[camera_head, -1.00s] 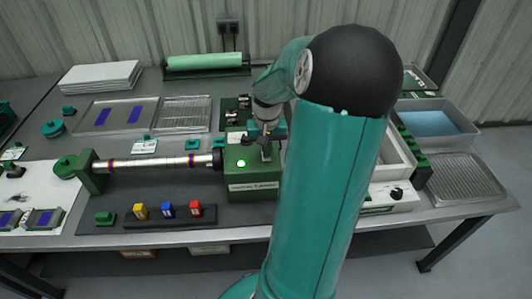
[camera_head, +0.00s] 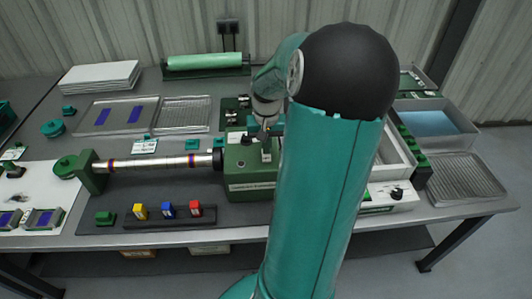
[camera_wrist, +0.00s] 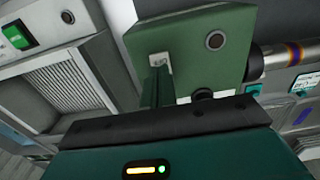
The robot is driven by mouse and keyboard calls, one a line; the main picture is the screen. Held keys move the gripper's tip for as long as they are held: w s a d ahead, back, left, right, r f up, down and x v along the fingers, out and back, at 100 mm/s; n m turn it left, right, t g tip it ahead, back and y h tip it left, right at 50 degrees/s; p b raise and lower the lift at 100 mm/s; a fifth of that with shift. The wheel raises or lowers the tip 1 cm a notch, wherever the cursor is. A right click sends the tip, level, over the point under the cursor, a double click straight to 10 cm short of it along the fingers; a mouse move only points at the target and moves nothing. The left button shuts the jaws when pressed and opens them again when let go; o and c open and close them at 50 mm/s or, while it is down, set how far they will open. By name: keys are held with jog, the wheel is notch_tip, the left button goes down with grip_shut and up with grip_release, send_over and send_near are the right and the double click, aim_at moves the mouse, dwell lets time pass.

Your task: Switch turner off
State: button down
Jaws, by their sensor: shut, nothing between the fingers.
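The turner is a green box (camera_head: 250,178) with a long banded metal rod (camera_head: 155,162) running left from it to a green end stand. In the wrist view the green housing (camera_wrist: 195,45) fills the upper middle. Its round lamp (camera_head: 241,164) is dark, and it also looks dark in the wrist view (camera_wrist: 214,40). A small pale switch plate (camera_head: 266,155) is on the housing's top. My gripper (camera_head: 266,136) is shut and empty, right at the switch. In the wrist view its fingers (camera_wrist: 157,88) reach close to the plate; whether they touch is unclear.
Yellow, blue and red blocks (camera_head: 168,209) stand in a rack in front of the rod. Metal trays (camera_head: 180,113) lie behind it. A white unit with a dark knob (camera_head: 396,193) stands to the right, partly behind my arm. A blue-filled bin (camera_head: 428,123) is farther right.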

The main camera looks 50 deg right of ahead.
aim_at(267, 158)
notch_tip(267, 158, up, 5)
jog(key=shift+f, duration=0.1)
dwell(0.5)
dwell(0.4)
jog(key=w+a+r+n+t+h, duration=0.1)
jog(key=w+a+r+n, duration=0.15)
jog(key=a, duration=0.65)
jog(key=w+a+r+n+h, duration=0.15)
jog(key=a+r, duration=0.25)
jog(key=a, duration=0.5)
jog(key=s+a+r+n+t+y, duration=0.1)
jog(key=s+a+r+n+t, duration=0.1)
jog(key=a, duration=0.7)
jog(key=s+a+r+n+t+y, duration=0.1)
jog(key=s+a+r+n+t, duration=0.1)
jog(key=a, duration=0.7)
jog(key=shift+s+r+n+t, duration=0.15)
jog(key=shift+s+n+t, duration=0.15)
jog(key=shift+s+n, duration=0.85)
jog(key=shift+s+m+y, duration=0.25)
jog(key=shift+s, duration=0.05)
